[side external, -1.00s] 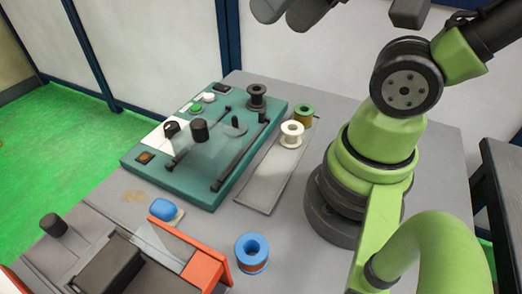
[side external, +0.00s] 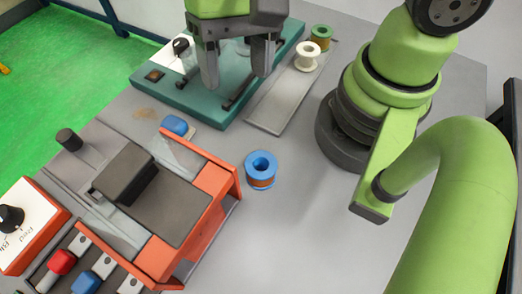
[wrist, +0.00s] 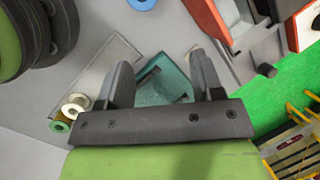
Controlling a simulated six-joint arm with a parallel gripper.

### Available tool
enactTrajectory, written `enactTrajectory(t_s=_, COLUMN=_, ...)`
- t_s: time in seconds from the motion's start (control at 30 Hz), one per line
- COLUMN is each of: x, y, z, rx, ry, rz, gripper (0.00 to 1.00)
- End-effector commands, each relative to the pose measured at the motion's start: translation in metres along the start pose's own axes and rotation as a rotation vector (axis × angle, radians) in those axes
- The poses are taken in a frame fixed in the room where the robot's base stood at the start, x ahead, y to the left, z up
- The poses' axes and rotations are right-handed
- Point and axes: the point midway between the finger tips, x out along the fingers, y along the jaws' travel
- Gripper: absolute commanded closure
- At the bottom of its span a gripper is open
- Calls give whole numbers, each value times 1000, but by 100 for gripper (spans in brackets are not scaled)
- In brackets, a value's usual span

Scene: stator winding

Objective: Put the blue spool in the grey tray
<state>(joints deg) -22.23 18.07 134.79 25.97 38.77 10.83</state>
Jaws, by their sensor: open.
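The blue spool (side external: 261,163), wound with copper-coloured wire, stands upright on the grey table, to the right of the orange-sided machine. It also shows at the top edge of the wrist view (wrist: 142,4), partly cut off. The flat grey tray (side external: 281,103) lies beside the teal machine. In the wrist view the tray (wrist: 108,68) is partly hidden by a finger. My gripper (side external: 236,80) is open and empty above the teal machine, left of the tray and apart from the spool. Its two spread fingers also show in the wrist view (wrist: 162,70).
A white spool (side external: 306,57) and a green spool (side external: 321,38) stand at the tray's far end. The teal machine (side external: 205,108) lies left of the tray. The orange-sided machine (side external: 215,200) stands near the blue spool. The table right of the blue spool is clear.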

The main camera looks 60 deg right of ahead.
Motion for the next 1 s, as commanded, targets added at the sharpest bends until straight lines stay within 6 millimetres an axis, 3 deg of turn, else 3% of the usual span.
enactTrajectory(t_s=0.1, x=35, y=4, z=6, rx=55, ry=-71, rz=88, gripper=39)
enactTrajectory(t_s=0.2, x=53, y=7, z=10, rx=89, ry=-100, rz=133, gripper=39)
enactTrajectory(t_s=0.7, x=102, y=16, z=18, rx=110, ry=-119, rz=162, gripper=39)
enactTrajectory(t_s=1.0, x=113, y=17, z=19, rx=109, ry=-116, rz=162, gripper=39)
